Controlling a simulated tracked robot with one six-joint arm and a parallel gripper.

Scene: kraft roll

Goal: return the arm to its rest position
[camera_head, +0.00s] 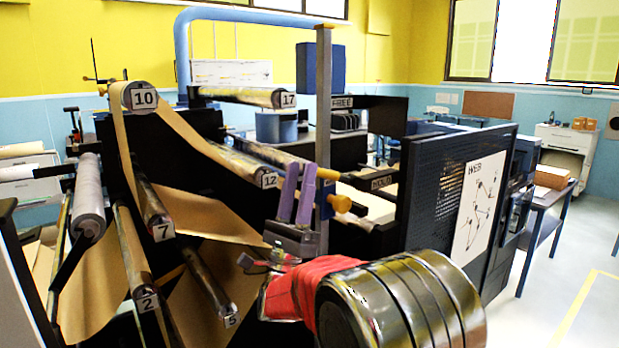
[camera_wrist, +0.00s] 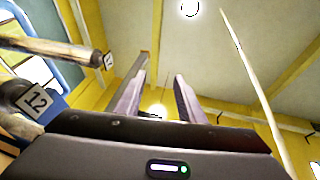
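My gripper (camera_head: 301,172) is raised in front of the machine, its two purple fingers pointing up. In the wrist view my gripper (camera_wrist: 160,78) shows its fingers apart, with only ceiling and a lamp visible between them. It is open and holds nothing. Whether the fingers touch the post cannot be told.
A black machine carries several numbered rollers, among them roller 12 (camera_head: 240,166) and roller 7 (camera_head: 152,212), with brown kraft paper (camera_head: 215,215) threaded around them. A dark perforated panel (camera_head: 430,190) stands to the right. Open floor (camera_head: 560,280) lies at the far right.

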